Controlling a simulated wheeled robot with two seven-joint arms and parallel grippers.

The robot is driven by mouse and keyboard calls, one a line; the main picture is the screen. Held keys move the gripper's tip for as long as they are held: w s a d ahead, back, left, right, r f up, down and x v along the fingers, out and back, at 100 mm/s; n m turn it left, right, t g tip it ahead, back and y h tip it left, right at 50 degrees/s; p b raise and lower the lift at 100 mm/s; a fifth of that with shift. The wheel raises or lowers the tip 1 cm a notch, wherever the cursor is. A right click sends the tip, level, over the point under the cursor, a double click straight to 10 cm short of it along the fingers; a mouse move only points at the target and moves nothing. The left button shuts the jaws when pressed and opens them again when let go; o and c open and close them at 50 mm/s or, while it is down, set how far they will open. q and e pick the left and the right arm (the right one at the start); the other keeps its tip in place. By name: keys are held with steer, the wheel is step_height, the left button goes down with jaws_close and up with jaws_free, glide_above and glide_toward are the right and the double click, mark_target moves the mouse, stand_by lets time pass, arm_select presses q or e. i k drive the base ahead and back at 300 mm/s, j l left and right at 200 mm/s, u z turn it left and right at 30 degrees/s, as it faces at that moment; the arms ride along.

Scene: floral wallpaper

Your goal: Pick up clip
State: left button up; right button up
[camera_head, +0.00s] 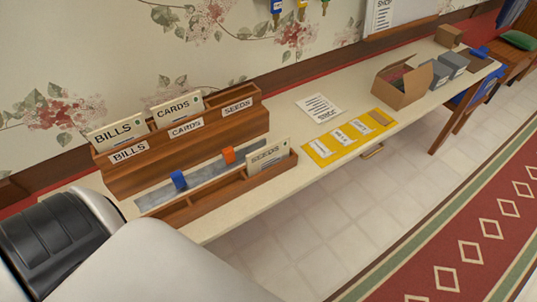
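A blue clip (179,180) and an orange clip (228,155) stand on a grey strip (203,176) in the front tray of a wooden organizer (190,148). The blue clip is nearer the left end and the orange one is to its right. Which clip the task means cannot be told from the picture. A white and black part of my own arm fills the lower left, left of and in front of the organizer. Neither gripper's fingers show, and nothing is seen touching the clips.
BILLS and CARDS cards stand in the organizer's rear slots; a SEEDS card (268,155) stands in front. A yellow mat (348,137), a paper sheet (320,107) and an open cardboard box (402,86) lie further along the table (283,122). Bare tabletop lies between the organizer and the mat.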

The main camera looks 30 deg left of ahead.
mark_target(228, 153)
steer(key=u, duration=1.45)
